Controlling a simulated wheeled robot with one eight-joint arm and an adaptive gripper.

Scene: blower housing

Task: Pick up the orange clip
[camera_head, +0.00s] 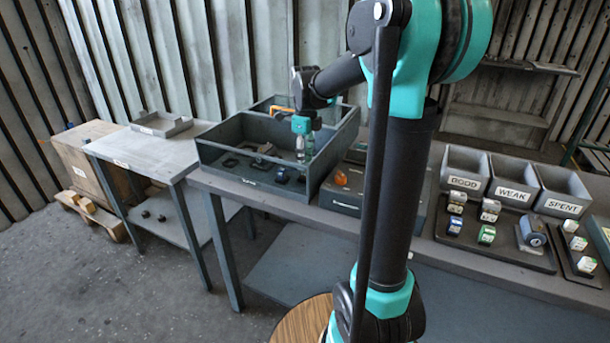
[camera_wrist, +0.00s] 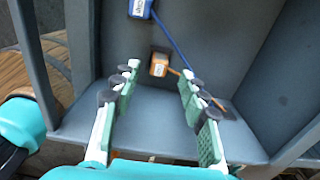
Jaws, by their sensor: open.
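In the wrist view, the orange clip appears as a small orange block (camera_wrist: 158,66) with a pale label, lying on the grey bin floor, with a thin orange strip running right toward the right finger. It sits beyond the fingertips, between their lines. My gripper (camera_wrist: 160,78) is open and empty, with green pads and dark round tips spread apart. In the head view, my gripper (camera_head: 304,145) points down into the grey divided bin (camera_head: 250,182). I cannot clearly pick out the clip there.
A blue labelled piece (camera_wrist: 141,9) with a blue cord lies beyond the clip. Bin walls rise close around my gripper. Right of the bin stands a box with an orange knob (camera_head: 341,178). Bins marked GOOD (camera_head: 464,183), WEAK and SPENT stand farther right.

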